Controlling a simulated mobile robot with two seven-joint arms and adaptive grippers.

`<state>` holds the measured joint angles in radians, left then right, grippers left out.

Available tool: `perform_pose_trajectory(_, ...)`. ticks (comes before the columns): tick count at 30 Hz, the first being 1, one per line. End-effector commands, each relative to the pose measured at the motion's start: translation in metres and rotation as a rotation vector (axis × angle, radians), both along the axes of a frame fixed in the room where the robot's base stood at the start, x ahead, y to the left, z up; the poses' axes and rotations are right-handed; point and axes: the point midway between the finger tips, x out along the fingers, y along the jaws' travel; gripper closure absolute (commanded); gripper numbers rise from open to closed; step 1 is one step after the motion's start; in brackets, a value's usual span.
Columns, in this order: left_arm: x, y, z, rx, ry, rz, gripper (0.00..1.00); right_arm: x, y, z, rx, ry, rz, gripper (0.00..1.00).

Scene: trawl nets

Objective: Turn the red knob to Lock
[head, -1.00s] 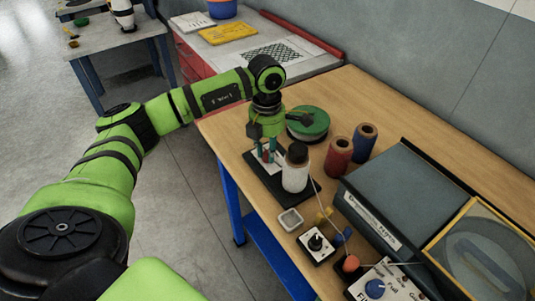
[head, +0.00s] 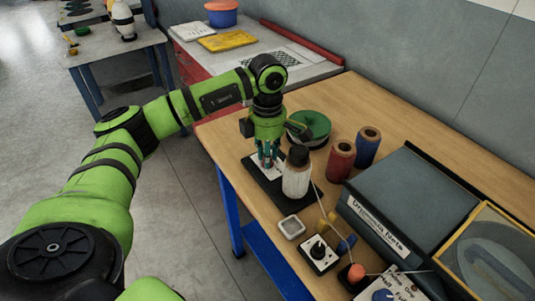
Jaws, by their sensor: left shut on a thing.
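A black base plate (head: 279,193) with a white label lies near the front left edge of the wooden bench. My left gripper (head: 267,159) points down over the label, with its teal fingertips close together. A small dark red part between them appears to be the red knob (head: 267,154); the gripper is shut on it and largely hides it. The label's words, including any Lock mark, are too small to read, so the knob's angle cannot be told. My right gripper is out of view.
A white bottle with a black cap (head: 297,173) stands close right of the gripper. A green spool (head: 311,127) is behind it. Red (head: 340,160) and blue (head: 366,147) spools, a small tray (head: 291,227) and a black-knob panel (head: 319,253) are farther right.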

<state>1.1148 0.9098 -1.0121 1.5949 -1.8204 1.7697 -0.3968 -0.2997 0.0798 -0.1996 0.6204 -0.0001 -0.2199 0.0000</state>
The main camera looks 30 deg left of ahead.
Motion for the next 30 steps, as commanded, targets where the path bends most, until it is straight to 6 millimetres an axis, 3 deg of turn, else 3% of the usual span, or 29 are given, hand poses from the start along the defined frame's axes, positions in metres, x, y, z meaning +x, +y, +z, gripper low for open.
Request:
perform_pose_trajectory(8,0.0,0.0,0.0,0.0,0.001,-0.002,1.0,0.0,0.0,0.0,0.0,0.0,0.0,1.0)
perform_pose_trajectory(9,0.0,0.0,0.0,0.0,0.001,-0.002,0.67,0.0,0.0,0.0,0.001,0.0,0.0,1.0)
perform_pose_trajectory(10,0.0,0.0,0.0,0.0,0.001,-0.002,0.55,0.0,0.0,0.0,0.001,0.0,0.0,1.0)
perform_pose_trajectory(11,0.0,0.0,0.0,0.0,0.001,-0.002,0.52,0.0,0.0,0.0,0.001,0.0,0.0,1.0)
perform_pose_trajectory(23,0.0,0.0,0.005,0.0,-0.001,0.0,0.52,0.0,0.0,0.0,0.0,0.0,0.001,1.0)
perform_pose_trajectory(30,0.002,0.0,0.048,-0.001,-0.006,-0.002,0.52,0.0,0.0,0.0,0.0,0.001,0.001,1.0)
